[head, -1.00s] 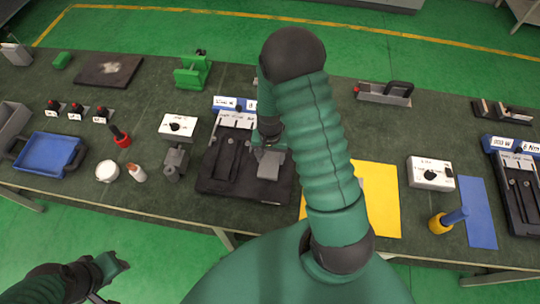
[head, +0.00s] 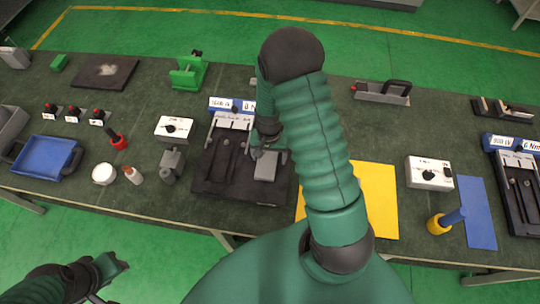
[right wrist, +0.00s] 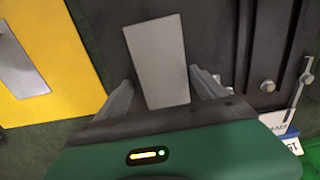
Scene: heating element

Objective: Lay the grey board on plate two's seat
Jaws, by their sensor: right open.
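The grey board (right wrist: 157,60) lies flat on the right part of the black fixture plate in the middle of the bench. In the head view the board (head: 265,166) shows just below my right gripper. My right gripper (right wrist: 161,77) is open, with one finger on each side of the board and a visible gap on both sides. The black plate (head: 222,190) has a blue label strip behind it, too small to read surely. My left gripper (head: 112,264) hangs low at the left, in front of the bench; its jaw opening is unclear.
A yellow mat (head: 379,200) lies right of the plate, with a grey strip (right wrist: 20,65) on it. A white switch box (head: 430,174), a blue mat (head: 477,212) and a second black fixture (head: 520,200) stand further right. A grey clamp block (head: 171,165) stands left of the plate.

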